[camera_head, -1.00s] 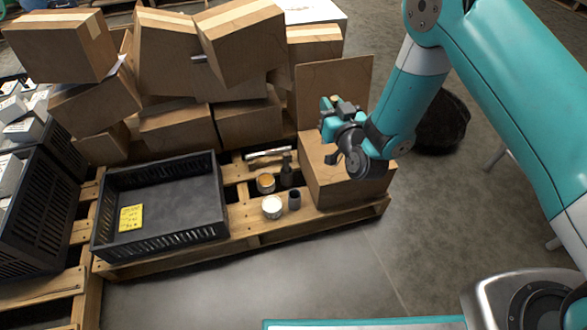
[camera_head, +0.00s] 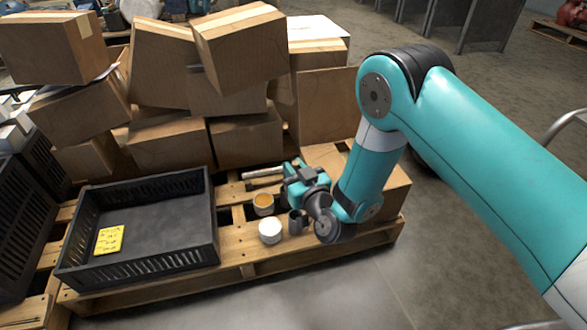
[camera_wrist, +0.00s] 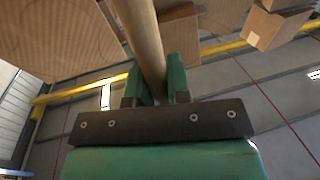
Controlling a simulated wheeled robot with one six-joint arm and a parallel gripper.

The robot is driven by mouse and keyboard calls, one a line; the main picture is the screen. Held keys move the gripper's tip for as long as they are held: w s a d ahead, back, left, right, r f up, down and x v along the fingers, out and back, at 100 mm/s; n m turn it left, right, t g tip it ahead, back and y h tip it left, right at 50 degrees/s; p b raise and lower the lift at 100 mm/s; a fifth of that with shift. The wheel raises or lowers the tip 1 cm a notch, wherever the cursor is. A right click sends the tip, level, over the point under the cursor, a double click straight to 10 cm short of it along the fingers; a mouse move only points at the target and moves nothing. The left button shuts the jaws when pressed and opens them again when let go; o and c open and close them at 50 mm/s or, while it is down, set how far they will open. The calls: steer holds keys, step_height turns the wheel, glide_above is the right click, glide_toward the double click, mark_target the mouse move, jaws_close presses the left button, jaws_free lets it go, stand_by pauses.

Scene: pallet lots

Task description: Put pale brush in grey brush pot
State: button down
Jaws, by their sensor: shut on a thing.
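My gripper (camera_head: 291,180) is above the right part of the pallet, behind and above the grey brush pot. In the wrist view my gripper (camera_wrist: 161,82) is shut on a pale wooden handle, which I take for the pale brush (camera_wrist: 143,35). The handle runs up out of the top of that view, so its far end is hidden. The grey brush pot (camera_head: 295,222) stands on the pallet, just below my wrist, apparently upright. I cannot see inside it.
A white tin (camera_head: 270,231) stands left of the pot, with an amber-topped tin (camera_head: 264,204) behind it. A black crate (camera_head: 160,229) stands left on the pallet (camera_head: 240,244). Stacked cartons (camera_head: 245,138) rise behind; another carton is partly behind my arm.

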step_height(320, 180, down, 10)
steer(key=b, duration=0.9)
steer(key=shift+f, duration=0.15)
steer(key=c, duration=1)
jaws_free()
steer(key=shift+s+d+f+b, duration=0.15)
steer(key=shift+s+b, duration=0.2)
steer(key=shift+b, duration=0.2)
steer(key=b+v, duration=0.1)
steer(key=v, duration=0.8)
